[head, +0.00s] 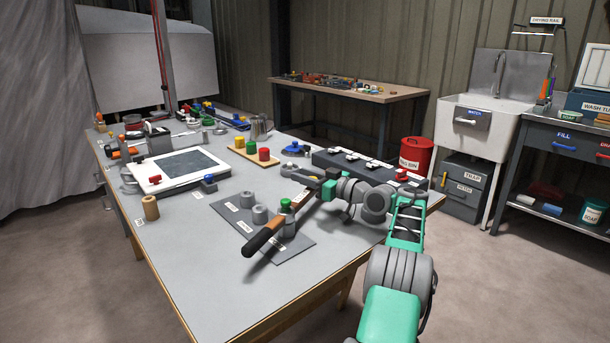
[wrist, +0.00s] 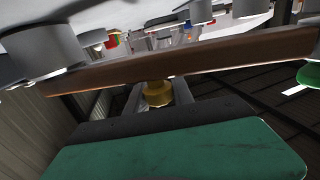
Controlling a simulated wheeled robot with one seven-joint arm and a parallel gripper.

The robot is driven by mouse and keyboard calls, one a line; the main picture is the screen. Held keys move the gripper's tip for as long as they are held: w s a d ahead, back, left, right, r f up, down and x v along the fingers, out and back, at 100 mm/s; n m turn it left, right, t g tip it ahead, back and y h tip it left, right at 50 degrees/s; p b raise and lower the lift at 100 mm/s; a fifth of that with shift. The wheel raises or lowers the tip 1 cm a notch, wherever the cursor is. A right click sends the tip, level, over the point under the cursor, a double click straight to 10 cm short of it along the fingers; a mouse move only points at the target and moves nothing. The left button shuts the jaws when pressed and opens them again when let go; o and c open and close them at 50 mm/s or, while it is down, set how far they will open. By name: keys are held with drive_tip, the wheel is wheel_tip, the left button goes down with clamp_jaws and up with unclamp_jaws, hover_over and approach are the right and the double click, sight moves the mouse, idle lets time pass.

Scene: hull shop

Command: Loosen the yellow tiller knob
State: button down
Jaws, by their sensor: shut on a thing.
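The tiller (head: 290,216) is a brown bar with a dark, orange-tipped grip (head: 262,238), and it slants over the near part of the bench. It also crosses the wrist view (wrist: 200,64) as a long brown bar. The yellow tiller knob (wrist: 157,92) shows beside the bar in the wrist view, between my two grey fingers. My gripper (wrist: 158,98) is shut on it. In the head view my gripper (head: 310,180) is at the far end of the tiller, and the knob is hidden there.
A grey mat (head: 283,250) with grey cylinders and a green-topped post (head: 286,204) lies under the tiller. A dark long box (head: 350,168) stands behind my gripper. A wooden tray (head: 240,152) with coloured pegs and a white-framed panel (head: 165,172) are farther left.

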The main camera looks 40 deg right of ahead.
drive_tip(key=shift+a+n+g+y, duration=0.2)
drive_tip(key=shift+n+g+y, duration=0.2)
drive_tip(key=shift+n+y, duration=0.5)
drive_tip(key=c, duration=1.1)
unclamp_jaws()
drive_tip(key=shift+a+b, duration=0.1)
drive_tip(key=shift+b, duration=0.2)
